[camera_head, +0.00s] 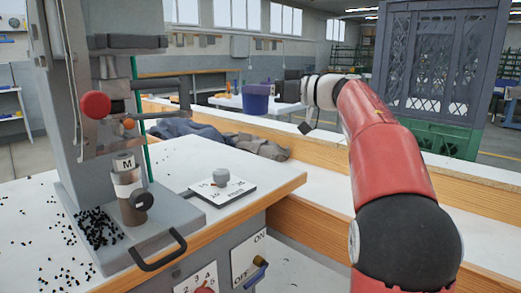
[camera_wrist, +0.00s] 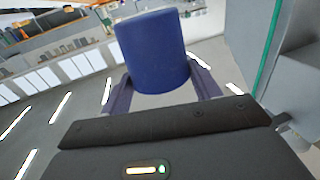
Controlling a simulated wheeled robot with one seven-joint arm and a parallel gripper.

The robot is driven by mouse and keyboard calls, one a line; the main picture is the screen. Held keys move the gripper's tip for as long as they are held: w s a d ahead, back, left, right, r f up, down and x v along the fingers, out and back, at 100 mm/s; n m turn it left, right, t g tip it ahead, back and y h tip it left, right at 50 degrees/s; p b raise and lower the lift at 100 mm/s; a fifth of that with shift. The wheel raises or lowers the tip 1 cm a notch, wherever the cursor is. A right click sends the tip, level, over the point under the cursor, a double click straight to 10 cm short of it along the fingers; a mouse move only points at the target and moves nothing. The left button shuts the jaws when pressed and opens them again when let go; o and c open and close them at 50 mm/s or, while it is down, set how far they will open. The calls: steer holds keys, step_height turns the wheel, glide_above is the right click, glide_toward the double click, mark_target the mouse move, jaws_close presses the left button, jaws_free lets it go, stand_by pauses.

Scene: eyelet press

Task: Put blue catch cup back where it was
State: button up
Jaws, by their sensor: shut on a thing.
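In the wrist view the blue cup (camera_wrist: 155,45) stands out ahead of the jaws. My gripper (camera_wrist: 160,82) is shut on the cup, with one finger on each side of it. The eyelet press (camera_head: 85,120) stands at the left of the head view, apart from the cup. Many small black pieces (camera_head: 95,228) lie loose on its base and on the bench.
The press has a red knob (camera_head: 95,104) and a black front handle (camera_head: 158,252). A dial plate (camera_head: 222,190) lies on the white bench top (camera_head: 190,160). Crumpled dark cloth (camera_head: 225,138) lies behind the bench. A grey crate (camera_head: 440,60) on a green one stands at back right.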

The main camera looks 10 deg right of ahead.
step_height(320, 180, down, 15)
steer(key=shift+r+b, duration=0.15)
steer(key=shift+b, duration=1)
steer(key=o, duration=1)
